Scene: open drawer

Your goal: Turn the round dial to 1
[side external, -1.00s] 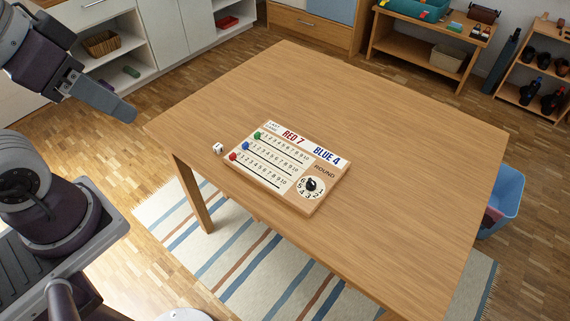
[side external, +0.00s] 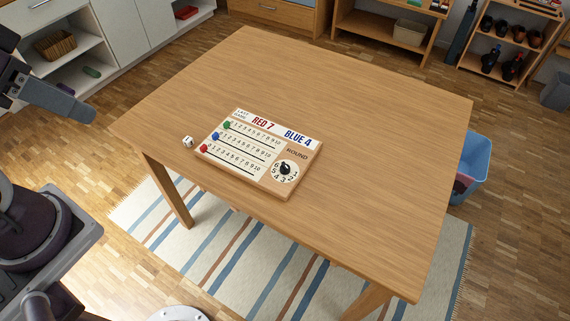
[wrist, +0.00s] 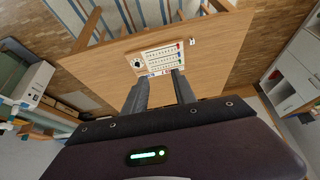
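The round dial (side external: 285,169) is a black knob on a white numbered disc marked "ROUND", at the right end of a wooden scoreboard (side external: 297,191). The knob's exact pointing is too small to tell. The board lies flat on the table and has three number rows with green, blue and red pegs at their left ends. The dial also shows in the wrist view (wrist: 137,65). My gripper (wrist: 162,74) has its two fingers apart and nothing between them. In the side view only part of it shows at the left edge, well away from the board.
A white die (side external: 188,141) lies left of the board near the table edge. A blue bin (side external: 474,165) stands on the floor beyond the table's right side.

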